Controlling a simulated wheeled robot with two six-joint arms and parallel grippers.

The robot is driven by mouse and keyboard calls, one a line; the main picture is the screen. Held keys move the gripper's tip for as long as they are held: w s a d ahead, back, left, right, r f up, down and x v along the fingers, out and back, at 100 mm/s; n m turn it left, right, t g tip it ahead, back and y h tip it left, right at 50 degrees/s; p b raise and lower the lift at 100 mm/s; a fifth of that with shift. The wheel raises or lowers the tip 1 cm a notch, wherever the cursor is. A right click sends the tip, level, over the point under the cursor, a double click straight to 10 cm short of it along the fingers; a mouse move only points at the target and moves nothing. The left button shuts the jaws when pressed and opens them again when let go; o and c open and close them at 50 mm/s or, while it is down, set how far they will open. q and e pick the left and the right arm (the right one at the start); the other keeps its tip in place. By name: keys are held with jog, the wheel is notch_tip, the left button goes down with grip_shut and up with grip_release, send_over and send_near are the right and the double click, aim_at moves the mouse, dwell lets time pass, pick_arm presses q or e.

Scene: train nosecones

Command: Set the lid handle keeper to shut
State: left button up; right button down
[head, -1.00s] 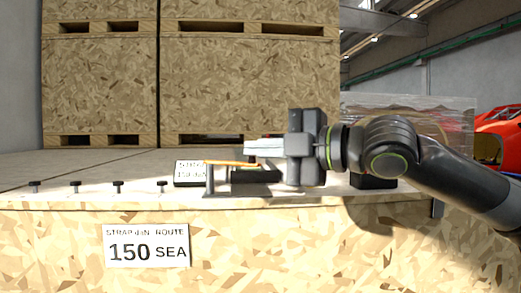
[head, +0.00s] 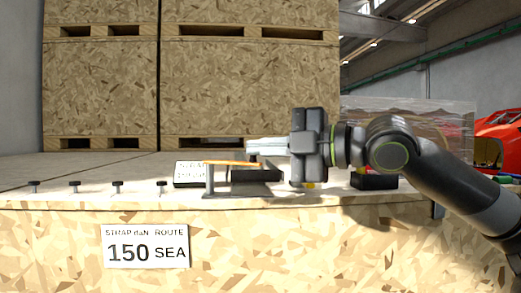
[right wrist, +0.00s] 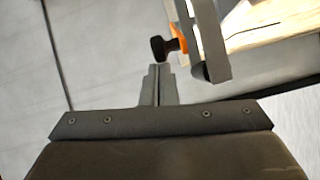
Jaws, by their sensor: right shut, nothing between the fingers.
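What looks like the keeper is a thin orange bar (head: 231,162) lying nearly level across a grey post (head: 210,181) on the crate top. In the right wrist view a black knob (right wrist: 161,47) with an orange collar (right wrist: 177,41) sits beside a grey bracket (right wrist: 208,42). My right gripper (head: 249,146) is shut and empty, its fingers pointing left just above the right end of the bar. In the right wrist view its fingertips (right wrist: 158,72) are just short of the knob, with a small gap. I cannot tell which part is the handle. My left gripper is not in view.
Several black knobs (head: 117,186) line the crate's front edge at left. Tall stacked crates (head: 250,90) stand behind. A white label (head: 146,247) is on the front.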

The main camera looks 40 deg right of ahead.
jog(key=shift+d, duration=0.2)
jog(key=shift+s+n+y+b, duration=0.1)
jog(key=shift+n+y+b, duration=0.2)
jog(key=shift+y+b, duration=0.1)
jog(key=shift+w+d+n+g+y+b, duration=0.75)
jog(key=shift+d+n+g+y, duration=0.15)
jog(key=shift+d, duration=0.2)
jog(key=shift+w+d+n+g+y+b, duration=0.8)
jog(key=shift+d+g+y, duration=0.1)
jog(key=shift+d+y, duration=0.15)
